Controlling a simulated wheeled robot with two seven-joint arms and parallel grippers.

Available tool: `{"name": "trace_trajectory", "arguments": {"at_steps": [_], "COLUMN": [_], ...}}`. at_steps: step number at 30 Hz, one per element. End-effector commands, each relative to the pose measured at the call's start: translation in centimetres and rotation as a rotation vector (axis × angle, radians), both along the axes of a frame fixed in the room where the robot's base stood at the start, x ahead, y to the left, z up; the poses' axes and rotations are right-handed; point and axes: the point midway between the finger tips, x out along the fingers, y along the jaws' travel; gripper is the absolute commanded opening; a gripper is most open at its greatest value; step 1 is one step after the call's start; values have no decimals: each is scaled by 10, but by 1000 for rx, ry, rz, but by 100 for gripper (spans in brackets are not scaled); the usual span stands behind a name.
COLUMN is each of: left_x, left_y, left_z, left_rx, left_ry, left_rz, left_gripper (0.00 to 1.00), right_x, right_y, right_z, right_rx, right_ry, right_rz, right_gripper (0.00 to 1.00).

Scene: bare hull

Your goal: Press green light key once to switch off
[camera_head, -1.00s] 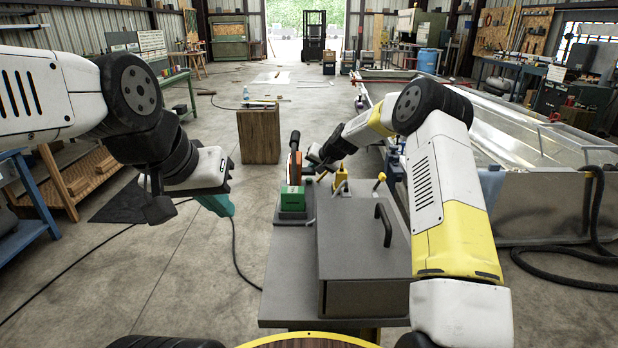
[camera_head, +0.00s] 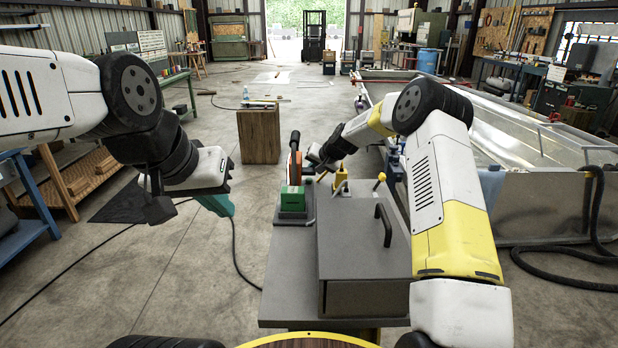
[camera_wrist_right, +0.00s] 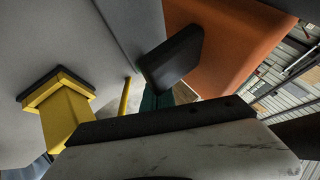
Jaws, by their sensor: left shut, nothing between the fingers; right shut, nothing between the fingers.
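A green box-like block (camera_head: 292,199) sits on a dark base at the far left of the grey bench (camera_head: 283,262). It is the only clear green thing on the bench; I cannot make out a separate lit key. My left gripper (camera_head: 188,196) is shut and empty, left of the bench.
A grey box with a black handle (camera_head: 363,245) fills the bench's near right. Yellow parts (camera_head: 341,180) stand behind it. A teal object (camera_head: 217,204) with a black cable shows beside my left gripper. A wooden block (camera_head: 259,137) stands beyond. The floor left of the bench is mostly clear.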

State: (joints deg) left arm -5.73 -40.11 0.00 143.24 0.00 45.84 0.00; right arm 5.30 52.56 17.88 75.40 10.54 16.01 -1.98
Motion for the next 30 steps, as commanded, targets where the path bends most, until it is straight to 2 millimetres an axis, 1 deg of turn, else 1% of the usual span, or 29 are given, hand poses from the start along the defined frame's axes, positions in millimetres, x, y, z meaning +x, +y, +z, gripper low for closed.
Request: {"name": "trace_trajectory", "arguments": {"at_steps": [14, 24, 30], "left_x": [0, 0, 0], "left_y": [0, 0, 0], "left_z": [0, 0, 0], "left_rx": [0, 0, 0], "left_ry": [0, 0, 0], "left_rz": [0, 0, 0], "left_gripper": [0, 0, 0], "right_x": [0, 0, -1], "right_y": [0, 0, 0], "right_z": [0, -8, -9], "right_rx": [0, 0, 0], "right_ry": [0, 1, 2], "right_rz": [0, 1, 1], "right_gripper": [0, 0, 0]}}
